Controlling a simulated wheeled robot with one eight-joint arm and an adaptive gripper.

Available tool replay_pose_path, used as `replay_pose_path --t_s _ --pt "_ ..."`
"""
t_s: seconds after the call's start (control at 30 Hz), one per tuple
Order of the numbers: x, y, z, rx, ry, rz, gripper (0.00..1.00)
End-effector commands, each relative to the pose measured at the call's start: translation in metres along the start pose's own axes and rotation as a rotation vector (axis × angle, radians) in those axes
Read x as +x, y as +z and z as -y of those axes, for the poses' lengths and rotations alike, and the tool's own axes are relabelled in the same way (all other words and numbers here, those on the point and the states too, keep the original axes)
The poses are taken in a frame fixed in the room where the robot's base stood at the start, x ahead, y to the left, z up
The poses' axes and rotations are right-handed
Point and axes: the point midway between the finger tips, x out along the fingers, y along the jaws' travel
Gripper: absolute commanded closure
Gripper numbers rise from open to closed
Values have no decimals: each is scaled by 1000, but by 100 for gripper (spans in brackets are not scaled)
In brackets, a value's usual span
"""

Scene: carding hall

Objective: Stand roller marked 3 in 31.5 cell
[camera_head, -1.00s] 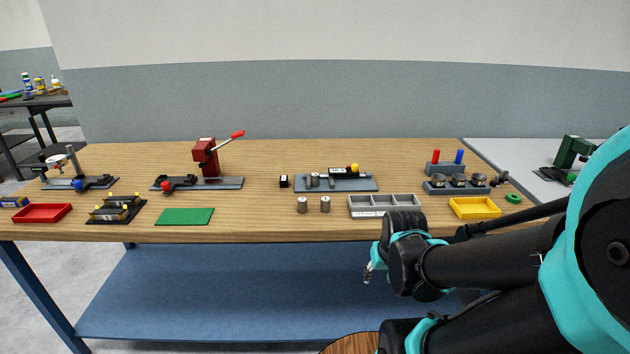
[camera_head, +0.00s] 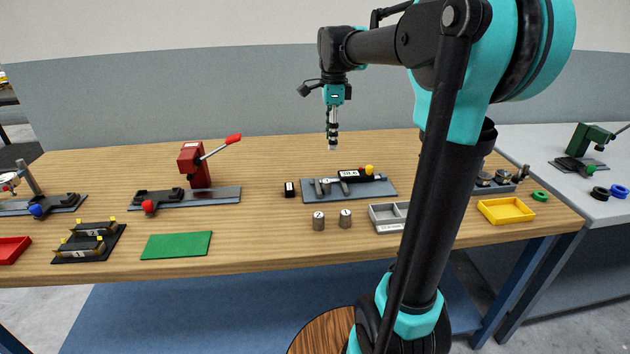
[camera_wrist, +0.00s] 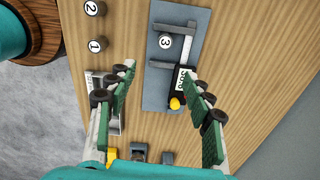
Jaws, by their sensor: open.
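The roller marked 3 (camera_wrist: 165,41) stands between the jaws of a measuring gauge (camera_wrist: 156,72) on a grey plate in the wrist view. In the head view the gauge (camera_head: 352,176) is at mid-table; its readout is too small to read surely. The grey tray with cells (camera_head: 388,226) is partly hidden by my arm; in the wrist view it shows behind my left finger (camera_wrist: 116,127). I cannot read its cell labels. My gripper (camera_wrist: 158,68) is open and empty, pointing down above the gauge; it also shows in the head view (camera_head: 332,147).
Rollers marked 2 (camera_head: 318,221) and 1 (camera_head: 345,218) stand in front of the gauge. A black block (camera_head: 290,189) is left of it. A green mat (camera_head: 177,245), a red-handled press (camera_head: 195,165) and a yellow tray (camera_head: 506,210) stand clear of the gauge.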

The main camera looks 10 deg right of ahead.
Motion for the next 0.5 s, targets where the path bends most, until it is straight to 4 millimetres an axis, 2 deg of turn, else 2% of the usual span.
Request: replay_pose_path --t_s 0.07,0.17,0.5 --pt "-5 1 3 37 8 -2 48" --pt "1 2 4 54 11 -2 48" --pt "66 2 3 52 10 -2 48"
